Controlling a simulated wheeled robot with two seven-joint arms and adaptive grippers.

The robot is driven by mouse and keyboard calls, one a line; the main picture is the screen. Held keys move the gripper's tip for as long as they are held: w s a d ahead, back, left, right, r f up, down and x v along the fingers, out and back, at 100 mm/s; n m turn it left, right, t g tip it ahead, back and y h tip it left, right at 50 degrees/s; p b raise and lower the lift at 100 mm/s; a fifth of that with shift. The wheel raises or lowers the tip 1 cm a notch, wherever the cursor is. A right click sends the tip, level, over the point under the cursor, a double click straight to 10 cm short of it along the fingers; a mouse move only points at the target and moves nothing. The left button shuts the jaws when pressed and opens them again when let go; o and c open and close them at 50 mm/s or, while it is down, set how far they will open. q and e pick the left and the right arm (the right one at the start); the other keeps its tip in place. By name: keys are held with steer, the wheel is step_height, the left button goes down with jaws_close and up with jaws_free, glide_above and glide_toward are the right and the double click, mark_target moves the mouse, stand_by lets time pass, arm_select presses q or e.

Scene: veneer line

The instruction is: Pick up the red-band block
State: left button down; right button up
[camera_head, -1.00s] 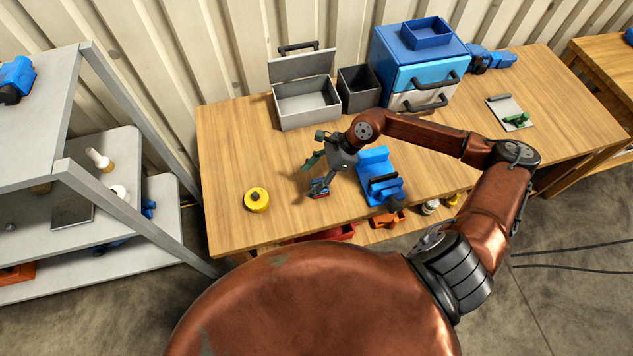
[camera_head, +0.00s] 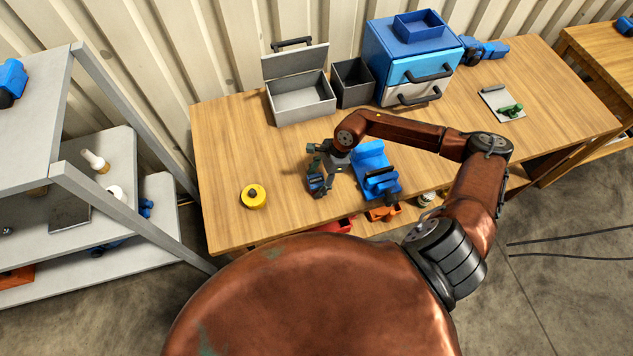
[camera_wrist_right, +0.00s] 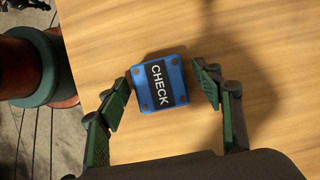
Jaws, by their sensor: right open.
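A small blue block (camera_wrist_right: 158,83) with a black label reading CHECK lies on the wooden table in the right wrist view. In the head view the small block (camera_head: 317,183) is partly covered by my right gripper (camera_head: 322,172), with a hint of red low on its side; a full red band cannot be made out. My right gripper is open, and in the wrist view its green fingers (camera_wrist_right: 164,88) stand on both sides of the block. My left gripper is not in view.
A yellow disc (camera_head: 253,196) lies left of the block. A blue vise-like fixture (camera_head: 374,165) stands close to the right of my gripper. Behind are an open grey box (camera_head: 301,98), a dark bin (camera_head: 353,84) and a drawer unit (camera_head: 413,58). Grey shelves (camera_head: 100,185) stand left.

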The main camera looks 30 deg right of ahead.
mark_target(313, 180)
steer(key=shift+c, duration=0.4)
steer(key=c, duration=1.6)
steer(key=shift+o, duration=0.2)
steer(key=shift+r, duration=0.1)
steer(key=shift+w+r, duration=0.1)
steer(key=shift+r, duration=0.3)
step_height(313, 180, up, 2)
steer(key=shift+r+b, duration=0.1)
steer(key=shift+b, duration=0.4)
steer(key=s+d+r, duration=0.5)
steer(key=s+r, duration=0.4)
steer(key=s, duration=0.3)
steer(key=shift+s+d+r+p, duration=0.2)
steer(key=shift+d+r+p, duration=0.15)
steer(key=shift+r+p, duration=0.1)
